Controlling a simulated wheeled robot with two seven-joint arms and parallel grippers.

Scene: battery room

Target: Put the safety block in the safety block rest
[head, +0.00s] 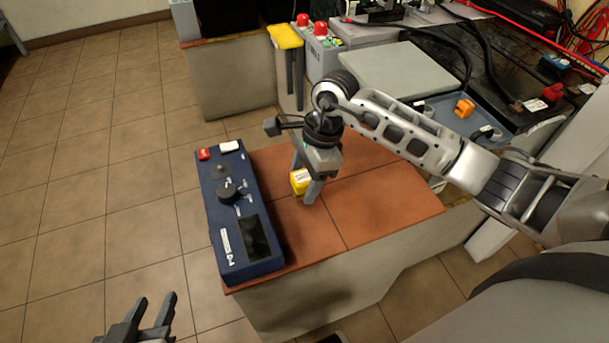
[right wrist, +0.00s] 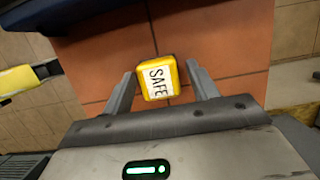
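The safety block (head: 300,181) is a small yellow block on the terracotta-tiled top. In the right wrist view the safety block (right wrist: 158,79) shows its SAFE label. My right gripper (head: 305,178) points down at it with fingers apart, one on each side; in the right wrist view narrow gaps show between block and fingertips (right wrist: 160,70). My left gripper (head: 154,302) is open and empty at the bottom left, over the floor. A yellow-topped piece with grey legs (head: 285,37) stands at the back; I cannot tell whether it is the safety block rest.
A blue control box (head: 238,212) with a knob and dark screen lies along the left edge of the tiled top (head: 385,205). A grey box with red buttons (head: 320,50), an orange piece (head: 464,107) and cables are behind. The tiled top's front is clear.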

